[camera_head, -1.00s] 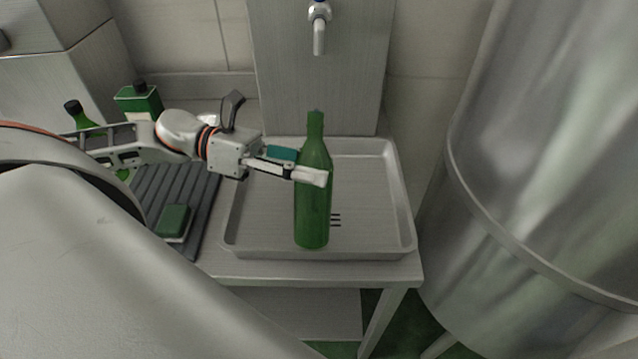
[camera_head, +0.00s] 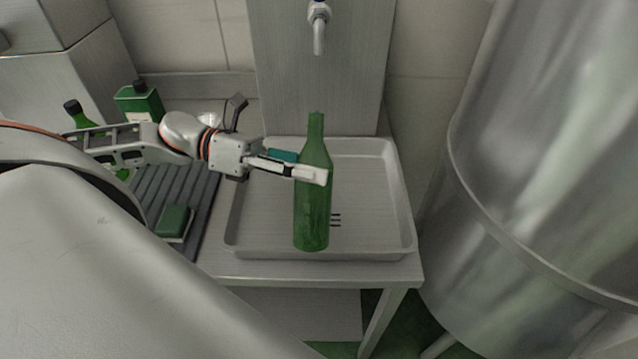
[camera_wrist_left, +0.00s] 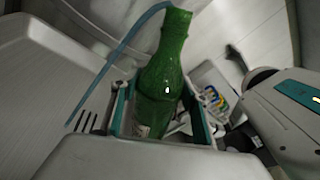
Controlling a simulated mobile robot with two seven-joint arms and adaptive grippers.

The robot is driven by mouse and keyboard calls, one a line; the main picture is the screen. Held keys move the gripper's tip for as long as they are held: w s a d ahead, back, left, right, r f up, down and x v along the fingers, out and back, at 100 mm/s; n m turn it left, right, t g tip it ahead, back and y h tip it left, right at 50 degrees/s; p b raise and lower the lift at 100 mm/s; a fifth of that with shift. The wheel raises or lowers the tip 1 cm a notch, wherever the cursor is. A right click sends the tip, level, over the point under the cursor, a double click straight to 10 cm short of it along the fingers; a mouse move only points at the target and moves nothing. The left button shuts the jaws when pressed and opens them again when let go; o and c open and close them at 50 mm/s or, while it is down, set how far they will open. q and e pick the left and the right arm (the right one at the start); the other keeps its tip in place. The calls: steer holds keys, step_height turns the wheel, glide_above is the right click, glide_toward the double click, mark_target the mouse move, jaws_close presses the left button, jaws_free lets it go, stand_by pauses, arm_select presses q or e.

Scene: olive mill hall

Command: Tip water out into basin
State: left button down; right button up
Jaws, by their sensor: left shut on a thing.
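A green bottle (camera_head: 314,208) is in the head view, looking upright, mouth up, over the shallow metal basin (camera_head: 385,246). My left gripper (camera_head: 312,176) comes in from the left and is shut on its middle. I cannot tell whether its bottom touches the basin. In the left wrist view the bottle (camera_wrist_left: 163,85) sits between the fingers (camera_wrist_left: 160,112). There a thin blue streak (camera_wrist_left: 122,50) curves from near its mouth down toward the basin's slots. It does not show in the head view, and I cannot tell if it is water. My right gripper is not in view.
A tap (camera_head: 319,30) hangs from the wall panel behind the basin. A ribbed dark mat (camera_head: 190,190) with a green sponge (camera_head: 175,221) lies to the left. A green container (camera_head: 140,103) and another bottle (camera_head: 77,113) stand behind. A large steel tank (camera_head: 545,160) stands close on the right.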

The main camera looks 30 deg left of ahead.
arm_select(q)
steer(key=shift+n, duration=0.5)
steer(key=shift+w+a+f, duration=0.1)
stand_by(0.3)
steer(key=shift+n, duration=0.4)
steer(key=shift+f+h, duration=0.1)
steer(key=shift+h, duration=0.2)
steer(key=shift+s+d+n, duration=0.2)
steer(key=shift+s+n, duration=0.05)
steer(key=shift+n, duration=0.05)
steer(key=shift+a+f, duration=0.1)
